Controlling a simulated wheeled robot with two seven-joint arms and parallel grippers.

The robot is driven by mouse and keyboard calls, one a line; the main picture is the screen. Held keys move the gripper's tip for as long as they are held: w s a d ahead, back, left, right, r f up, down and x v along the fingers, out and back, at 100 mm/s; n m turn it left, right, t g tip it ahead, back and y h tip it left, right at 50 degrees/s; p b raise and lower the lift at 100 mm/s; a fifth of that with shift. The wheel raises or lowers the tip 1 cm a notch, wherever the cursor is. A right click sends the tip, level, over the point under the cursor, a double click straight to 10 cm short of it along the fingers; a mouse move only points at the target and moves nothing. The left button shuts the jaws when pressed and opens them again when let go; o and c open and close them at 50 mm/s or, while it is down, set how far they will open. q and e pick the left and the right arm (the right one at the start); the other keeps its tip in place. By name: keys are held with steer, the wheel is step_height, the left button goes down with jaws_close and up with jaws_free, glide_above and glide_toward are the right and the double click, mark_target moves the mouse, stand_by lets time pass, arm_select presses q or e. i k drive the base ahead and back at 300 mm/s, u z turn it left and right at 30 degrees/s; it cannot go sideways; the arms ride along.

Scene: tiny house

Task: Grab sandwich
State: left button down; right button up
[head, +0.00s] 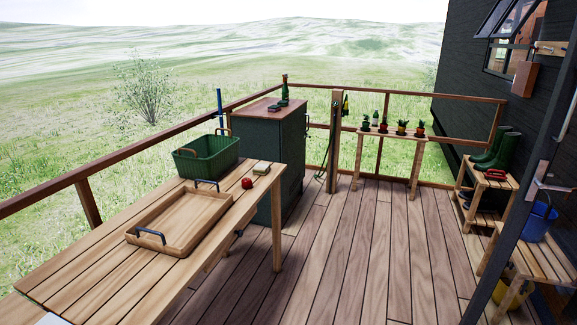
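A small, light-tan and green block (261,168) that looks like the sandwich lies on the far right end of the slatted wooden table (95,278). It is too small to make out clearly. A red round item (247,183), like an apple or tomato, sits just in front of it to the left. Neither of my grippers shows in the head view.
A wooden tray (185,222) with dark handles and a green basket (207,158) stand on the table. A dark green cabinet (262,160) with bottles on top is behind. The deck floor (345,250) right of the table is clear. Potted plants stand on a rear shelf (390,136).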

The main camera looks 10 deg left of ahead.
mark_target(261, 168)
steer(key=z, duration=0.35)
steer(key=i, duration=1.8)
steer(key=u, duration=0.55)
steer(key=i, duration=1.35)
steer(key=u, duration=1.25)
